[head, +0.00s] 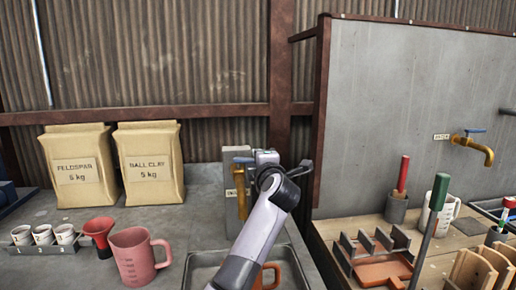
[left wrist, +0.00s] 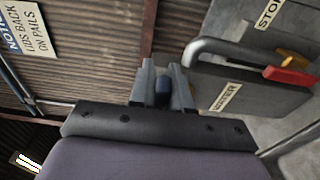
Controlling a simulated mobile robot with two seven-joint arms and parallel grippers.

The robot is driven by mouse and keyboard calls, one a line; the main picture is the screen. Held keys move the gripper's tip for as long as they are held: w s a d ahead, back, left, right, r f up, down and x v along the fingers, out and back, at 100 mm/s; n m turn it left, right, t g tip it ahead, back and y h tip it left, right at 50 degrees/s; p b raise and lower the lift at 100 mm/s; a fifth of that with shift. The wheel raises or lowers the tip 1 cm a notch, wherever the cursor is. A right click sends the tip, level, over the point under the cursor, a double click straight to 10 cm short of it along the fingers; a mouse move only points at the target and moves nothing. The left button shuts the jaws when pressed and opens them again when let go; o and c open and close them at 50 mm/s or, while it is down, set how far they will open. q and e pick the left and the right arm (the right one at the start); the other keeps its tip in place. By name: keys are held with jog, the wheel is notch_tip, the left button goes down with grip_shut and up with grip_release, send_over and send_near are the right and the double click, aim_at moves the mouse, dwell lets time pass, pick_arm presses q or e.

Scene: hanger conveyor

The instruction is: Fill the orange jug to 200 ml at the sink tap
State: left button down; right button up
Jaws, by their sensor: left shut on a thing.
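The orange jug (head: 271,272) stands in the sink (head: 200,270), largely hidden behind my left arm. Its scale and water level cannot be seen. The brass sink tap (head: 239,178) is on a grey panel behind the sink, partly covered by my gripper. My left gripper (head: 262,157) is at the top of this tap. In the left wrist view its two grey fingers are shut on a dark blue tap handle (left wrist: 163,90). I cannot see whether water runs. My right gripper is not in view.
A pink jug (head: 135,256), a red funnel (head: 99,234) and small white cups (head: 43,235) stand left of the sink. Two bags (head: 149,165) stand behind. Right are another brass tap (head: 474,145), a white jug (head: 446,210) and an orange tray (head: 383,270).

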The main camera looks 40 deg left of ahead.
pick_arm(q)
jog(key=shift+d+f+t, duration=0.1)
jog(key=shift+t, duration=0.2)
jog(key=c, duration=1.2)
grip_release()
jog(key=shift+o, duration=0.2)
jog(key=shift+s, duration=0.1)
jog(key=v, duration=0.7)
jog(key=shift+b, duration=0.35)
jog(key=shift+s, duration=0.1)
